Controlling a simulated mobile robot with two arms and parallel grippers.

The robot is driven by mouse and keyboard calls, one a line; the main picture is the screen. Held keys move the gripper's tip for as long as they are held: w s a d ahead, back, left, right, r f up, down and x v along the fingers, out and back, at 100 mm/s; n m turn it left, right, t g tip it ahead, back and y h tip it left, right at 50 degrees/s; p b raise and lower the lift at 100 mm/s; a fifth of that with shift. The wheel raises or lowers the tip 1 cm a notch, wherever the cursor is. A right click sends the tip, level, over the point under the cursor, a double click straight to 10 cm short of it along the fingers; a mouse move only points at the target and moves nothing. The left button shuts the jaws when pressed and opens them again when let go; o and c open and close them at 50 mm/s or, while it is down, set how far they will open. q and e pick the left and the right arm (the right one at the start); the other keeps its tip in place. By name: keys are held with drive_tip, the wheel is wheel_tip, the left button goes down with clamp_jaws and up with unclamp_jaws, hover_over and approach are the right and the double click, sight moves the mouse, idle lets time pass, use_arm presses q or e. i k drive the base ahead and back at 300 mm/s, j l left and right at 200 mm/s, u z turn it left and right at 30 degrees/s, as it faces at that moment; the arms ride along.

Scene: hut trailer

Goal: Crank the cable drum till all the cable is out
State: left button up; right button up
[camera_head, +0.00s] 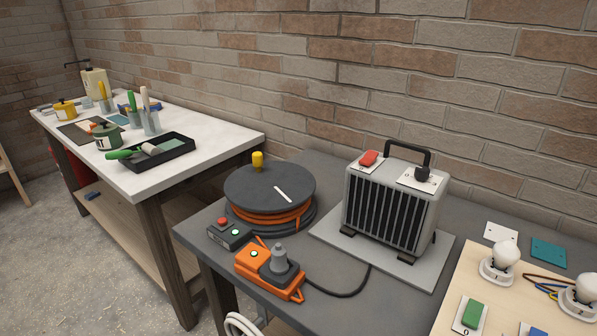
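The cable drum (262,188) lies flat on the grey table, with a dark round top disc that bears a white strip. Orange cable (285,217) is visible wound beneath the disc. A yellow crank knob (257,160) stands upright at the disc's back edge. An orange socket block (268,276) sits in front of the drum, with a grey plug (279,262) standing in it. A black lead runs from it to the right. Neither of my grippers shows in the head view.
A grey heater (392,210) with a black handle stands on a pale plate right of the drum. A small box with a red button (229,233) sits at the table's left edge. A board with bulbs (497,264) is at the right. A white-topped table (200,145) stands left.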

sight(267, 195)
drive_tip(key=i+j+z, duration=0.1)
drive_tip(key=j+z, duration=0.25)
drive_tip(key=j, duration=0.2)
drive_tip(key=j+z, duration=0.35)
drive_tip(key=j, duration=0.2)
drive_tip(key=j+z, duration=0.3)
drive_tip(key=j, duration=0.3)
